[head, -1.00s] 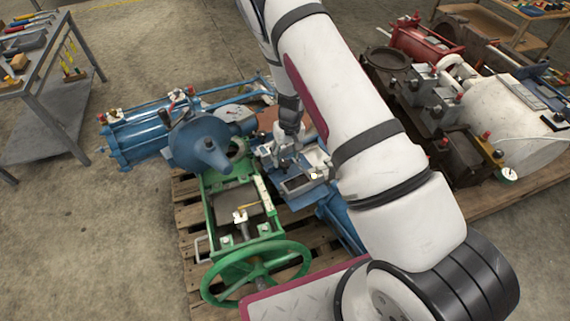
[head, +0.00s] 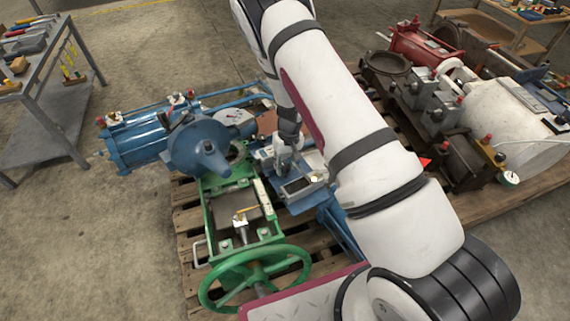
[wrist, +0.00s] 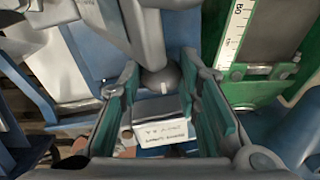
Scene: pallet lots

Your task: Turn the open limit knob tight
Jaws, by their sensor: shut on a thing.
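The open limit knob (wrist: 159,82) shows in the wrist view as a rounded grey knob with a small white mark, below a grey shaft-like part. My gripper (wrist: 162,70) has its two green-padded fingers on either side of it and is shut on it. Below the knob is a grey block with a white label (wrist: 163,132), whose print is too blurred to read. In the head view my gripper (head: 286,163) points down at a blue-grey unit (head: 304,187) beside the green valve frame (head: 213,213). The knob itself is hidden there.
A green handwheel (head: 256,277) stands at the front of the frame, and a blue actuator (head: 140,140) lies close at the left. Another pallet with red and white machinery (head: 510,115) is at the right. A tool cart (head: 45,125) stands far left. Floor at the left is clear.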

